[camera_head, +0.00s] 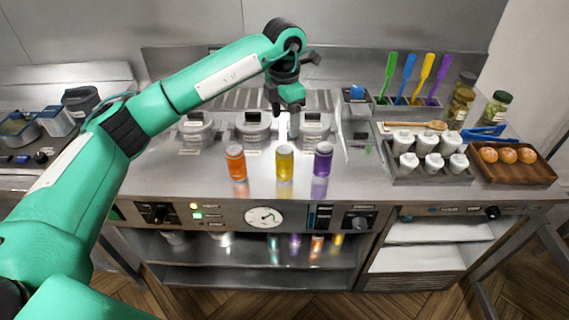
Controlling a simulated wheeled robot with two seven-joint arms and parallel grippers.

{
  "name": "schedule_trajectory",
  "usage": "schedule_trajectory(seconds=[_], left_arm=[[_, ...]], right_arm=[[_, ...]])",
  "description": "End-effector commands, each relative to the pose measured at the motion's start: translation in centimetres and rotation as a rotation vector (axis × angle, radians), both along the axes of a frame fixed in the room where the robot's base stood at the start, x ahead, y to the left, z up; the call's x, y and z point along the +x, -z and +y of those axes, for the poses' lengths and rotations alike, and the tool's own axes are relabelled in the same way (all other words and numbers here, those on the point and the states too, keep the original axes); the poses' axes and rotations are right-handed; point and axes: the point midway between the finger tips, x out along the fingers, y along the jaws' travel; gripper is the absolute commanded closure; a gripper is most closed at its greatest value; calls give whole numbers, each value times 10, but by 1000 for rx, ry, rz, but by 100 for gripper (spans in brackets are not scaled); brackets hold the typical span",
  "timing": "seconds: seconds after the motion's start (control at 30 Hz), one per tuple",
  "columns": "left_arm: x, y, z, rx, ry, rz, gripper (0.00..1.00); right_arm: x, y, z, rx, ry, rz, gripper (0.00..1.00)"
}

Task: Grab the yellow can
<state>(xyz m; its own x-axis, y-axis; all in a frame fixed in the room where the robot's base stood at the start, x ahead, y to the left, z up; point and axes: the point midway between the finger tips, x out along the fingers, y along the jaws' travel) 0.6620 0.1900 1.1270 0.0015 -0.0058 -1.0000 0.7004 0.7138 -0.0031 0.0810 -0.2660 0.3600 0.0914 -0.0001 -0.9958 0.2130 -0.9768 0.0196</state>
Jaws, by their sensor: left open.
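The yellow can (284,163) stands upright on the steel counter, between an orange can (235,162) on its left and a purple can (322,159) on its right. There are gaps between the three cans. My left gripper (284,108) is open and empty, behind and above the yellow can, over the row of grey lidded pots. It points downward and does not touch the can. My left arm reaches in from the left side. My right gripper is not in view.
Grey lidded pots (252,127) stand right behind the cans. To the right are a tray of white shakers (425,143), a wooden tray of buns (510,170) and coloured spatulas (408,75). The counter front below the cans is clear.

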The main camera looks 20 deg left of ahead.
Motion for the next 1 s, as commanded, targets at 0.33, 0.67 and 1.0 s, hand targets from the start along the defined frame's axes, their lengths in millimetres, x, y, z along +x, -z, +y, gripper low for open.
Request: schedule_trajectory(seconds=[0.33,0.67,1.0], left_arm=[[-1,60,2,8,-2,6,27],[1,87,1,6,-1,4,27],[3,130,0,6,-1,3,27]], right_arm=[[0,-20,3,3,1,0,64],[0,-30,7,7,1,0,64],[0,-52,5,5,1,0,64]])
